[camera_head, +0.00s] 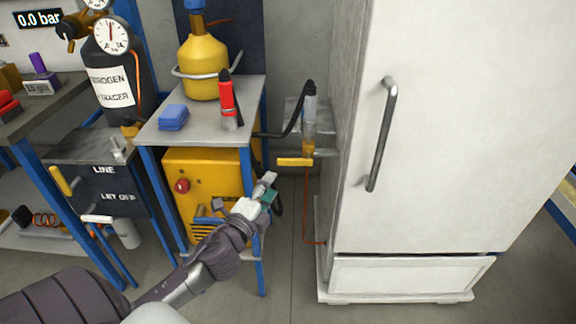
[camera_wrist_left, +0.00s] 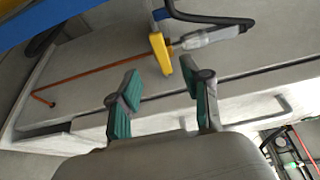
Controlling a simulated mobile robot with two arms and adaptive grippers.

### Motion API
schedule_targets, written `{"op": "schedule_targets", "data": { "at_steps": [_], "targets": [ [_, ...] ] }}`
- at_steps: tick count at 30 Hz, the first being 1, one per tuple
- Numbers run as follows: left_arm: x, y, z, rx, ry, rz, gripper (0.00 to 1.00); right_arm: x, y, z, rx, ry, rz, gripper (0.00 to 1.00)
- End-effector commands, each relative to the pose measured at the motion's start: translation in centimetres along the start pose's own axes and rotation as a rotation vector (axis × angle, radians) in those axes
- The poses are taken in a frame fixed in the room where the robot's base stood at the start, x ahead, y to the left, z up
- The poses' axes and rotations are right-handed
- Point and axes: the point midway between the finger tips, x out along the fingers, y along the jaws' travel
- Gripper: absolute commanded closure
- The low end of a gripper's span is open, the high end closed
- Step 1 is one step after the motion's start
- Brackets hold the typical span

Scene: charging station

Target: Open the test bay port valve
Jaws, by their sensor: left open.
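A valve with a yellow lever handle (camera_head: 295,162) sits on a brass-coloured fitting beside the white cabinet, with a grey hose end (camera_head: 309,104) above it. A thin copper pipe (camera_head: 306,210) runs down from it. The yellow handle (camera_wrist_left: 160,53) also shows in the left wrist view, beyond my fingertips. My left gripper (camera_head: 268,187) is open and empty, with green finger pads, below and left of the handle. In the left wrist view my left gripper (camera_wrist_left: 161,88) is apart from the handle. My right gripper is not in view.
The tall white cabinet (camera_head: 455,120) with a grey bar handle (camera_head: 382,135) fills the right. A small table (camera_head: 200,128) on the left bears a yellow cylinder (camera_head: 203,65), a red bottle and a blue block. A panel marked LINE and LET OFF (camera_head: 100,185) stands further left.

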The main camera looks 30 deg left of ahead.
Motion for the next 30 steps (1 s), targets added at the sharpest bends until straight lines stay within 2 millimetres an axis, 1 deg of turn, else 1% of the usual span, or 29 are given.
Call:
{"op": "schedule_targets", "data": {
  "at_steps": [1,9,15,18,21,30],
  "targets": [
    [1.1,-0.2,0.0,0.002,0.001,-0.004,0.52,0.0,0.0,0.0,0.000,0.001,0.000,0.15],
    [6.8,0.0,0.0,0.000,0.000,-0.002,0.52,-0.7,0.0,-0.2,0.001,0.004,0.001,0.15],
    [9.9,0.0,0.0,-0.002,0.000,-0.001,0.52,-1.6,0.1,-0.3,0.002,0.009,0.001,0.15],
    [10.8,0.1,0.0,-0.001,0.000,0.000,0.52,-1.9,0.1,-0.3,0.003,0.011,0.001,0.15],
    [11.3,0.1,0.0,-0.001,0.000,0.001,0.52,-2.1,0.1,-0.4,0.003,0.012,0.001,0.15],
    [11.4,0.1,0.0,-0.002,0.000,0.002,0.52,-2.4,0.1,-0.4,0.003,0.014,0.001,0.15]
  ]
}}
